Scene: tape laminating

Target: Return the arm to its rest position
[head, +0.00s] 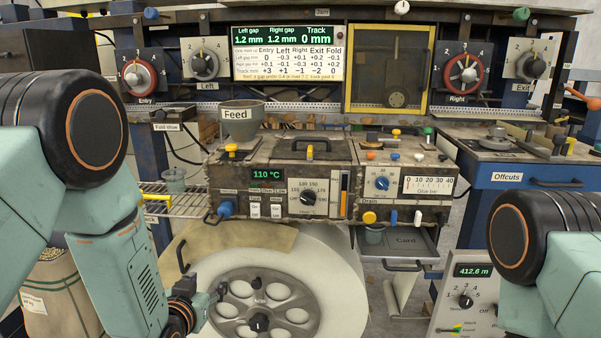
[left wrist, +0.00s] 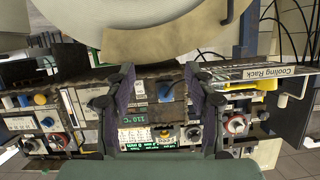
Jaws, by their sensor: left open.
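My left arm (head: 120,265) comes in from the left of the head view and hangs down, bent. My left gripper (head: 213,297) is low in front of the big white roll (head: 345,290), left of its grey spoked hub (head: 258,308). In the left wrist view the two dark fingers of this gripper (left wrist: 160,80) stand apart with nothing between them. My right arm (head: 520,240) shows only in part at the right edge of the head view. Its gripper is out of the picture.
The machine panel (head: 273,203) reads 110 °C above the roll. A feed hopper (head: 241,125) stands on it. A wire rack (head: 190,200), labelled Cooling Rack in the left wrist view (left wrist: 265,73), and a sack (head: 50,300) are at left.

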